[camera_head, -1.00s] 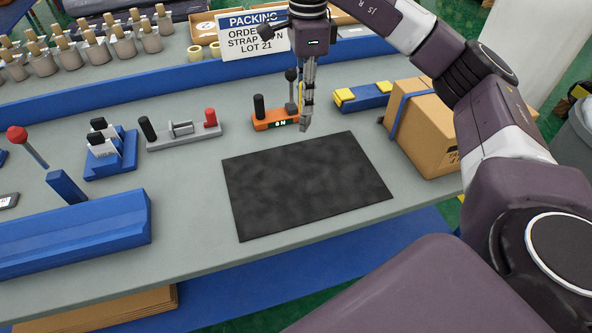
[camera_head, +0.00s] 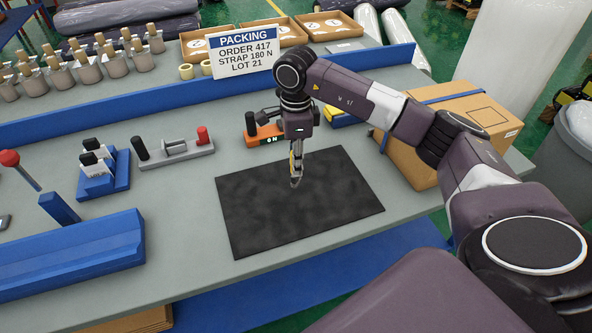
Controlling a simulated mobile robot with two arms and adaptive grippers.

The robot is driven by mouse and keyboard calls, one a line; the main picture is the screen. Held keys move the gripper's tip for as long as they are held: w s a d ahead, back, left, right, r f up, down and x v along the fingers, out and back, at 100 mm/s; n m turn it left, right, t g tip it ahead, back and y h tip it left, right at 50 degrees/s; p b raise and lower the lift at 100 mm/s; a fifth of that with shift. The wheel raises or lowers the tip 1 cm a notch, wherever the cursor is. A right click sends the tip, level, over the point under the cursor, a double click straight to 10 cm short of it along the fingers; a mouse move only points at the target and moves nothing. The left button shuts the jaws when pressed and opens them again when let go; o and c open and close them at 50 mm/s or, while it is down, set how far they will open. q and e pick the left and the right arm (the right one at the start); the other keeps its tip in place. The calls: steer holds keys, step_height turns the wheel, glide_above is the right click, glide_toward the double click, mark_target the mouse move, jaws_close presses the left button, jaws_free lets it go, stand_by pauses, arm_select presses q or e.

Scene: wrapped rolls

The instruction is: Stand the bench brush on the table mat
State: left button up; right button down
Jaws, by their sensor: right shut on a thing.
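The dark table mat (camera_head: 330,220) lies flat on the grey bench. My right gripper (camera_head: 296,180) points down over the far half of the mat. Its fingers are close together on a thing that I cannot make out; only a thin yellowish sliver shows along them. I cannot clearly pick out the bench brush, nor tell whether anything touches the mat under the fingertips. My left gripper is out of view.
An orange tool (camera_head: 257,140) with black knobs stands just behind the mat. A cardboard box (camera_head: 450,125) is at the right, partly behind my arm. A grey fixture (camera_head: 178,154) and blue holders (camera_head: 104,184) stand at the left. The mat's near half is clear.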

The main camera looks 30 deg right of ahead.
step_height(320, 180, down, 4)
steer(key=shift+r+p, duration=0.15)
steer(key=shift+p, duration=0.25)
steer(key=shift+f, duration=0.2)
steer(key=shift+f, duration=0.2)
steer(key=c, duration=1.7)
jaws_free()
steer(key=shift+r, duration=0.1)
